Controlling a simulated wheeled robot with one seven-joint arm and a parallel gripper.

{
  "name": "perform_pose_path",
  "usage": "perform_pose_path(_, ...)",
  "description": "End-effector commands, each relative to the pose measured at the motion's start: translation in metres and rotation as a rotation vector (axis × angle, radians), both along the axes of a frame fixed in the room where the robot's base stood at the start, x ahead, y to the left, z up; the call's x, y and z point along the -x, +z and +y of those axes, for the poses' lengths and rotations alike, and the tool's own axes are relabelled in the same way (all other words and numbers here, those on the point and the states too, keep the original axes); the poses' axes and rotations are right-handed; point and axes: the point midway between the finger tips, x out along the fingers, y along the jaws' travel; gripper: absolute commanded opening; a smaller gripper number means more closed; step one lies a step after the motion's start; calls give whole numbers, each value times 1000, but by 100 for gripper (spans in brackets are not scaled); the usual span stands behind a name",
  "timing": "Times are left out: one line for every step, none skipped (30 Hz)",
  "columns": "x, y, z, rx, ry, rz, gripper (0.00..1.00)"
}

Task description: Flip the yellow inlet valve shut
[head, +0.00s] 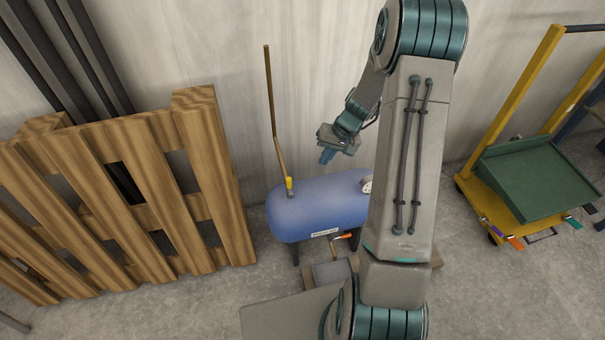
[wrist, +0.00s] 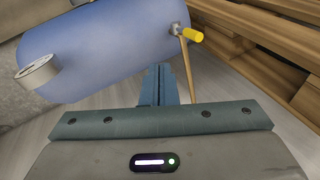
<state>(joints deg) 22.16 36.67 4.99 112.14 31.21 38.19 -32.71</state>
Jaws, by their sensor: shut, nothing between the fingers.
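The yellow inlet valve (head: 289,183) sits on the left end of a blue tank (head: 318,205), where a brown pipe (head: 270,100) comes down to it. In the wrist view the yellow valve handle (wrist: 193,35) shows at upper right, beside the pipe (wrist: 187,65) and the tank (wrist: 100,45). My gripper (head: 327,157) is shut and empty. It is above the tank, to the right of the valve and apart from it. In the wrist view the shut fingers (wrist: 158,85) point toward the tank.
A gauge (head: 367,184) and an orange-handled fitting (head: 343,237) are on the tank. A yellow cart with a green bed (head: 535,175) stands at right. The wall is close behind the tank.

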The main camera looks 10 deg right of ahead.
Motion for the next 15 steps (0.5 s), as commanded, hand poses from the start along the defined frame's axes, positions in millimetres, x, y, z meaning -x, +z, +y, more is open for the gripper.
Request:
perform_pose_path(0, -3, 1, 0, 1, 2, 0)
perform_pose_path(0, -5, 2, 0, 1, 2, 0)
perform_pose_path(0, -9, 4, -2, 1, 3, 0)
perform_pose_path(0, -13, 5, -2, 1, 3, 0)
perform_pose_path(0, -17, 7, -2, 2, 4, 0)
perform_pose_path(-1, -23, 9, -1, 2, 5, 0)
perform_pose_path(-1, -29, 11, -1, 1, 6, 0)
perform_pose_path(-1, -35, 14, -2, 2, 7, 0)
perform_pose_path(-2, -43, 17, -2, 1, 6, 0)
perform_pose_path(-2, -49, 20, -2, 3, 6, 0)
perform_pose_path(-3, -55, 22, -1, 2, 5, 0)
perform_pose_path(-4, -64, 25, -2, 1, 6, 0)
perform_pose_path(-4, -69, 28, -2, 1, 6, 0)
perform_pose_path(-4, -76, 30, -1, 2, 5, 0)
perform_pose_path(-5, -83, 33, -2, 2, 5, 0)
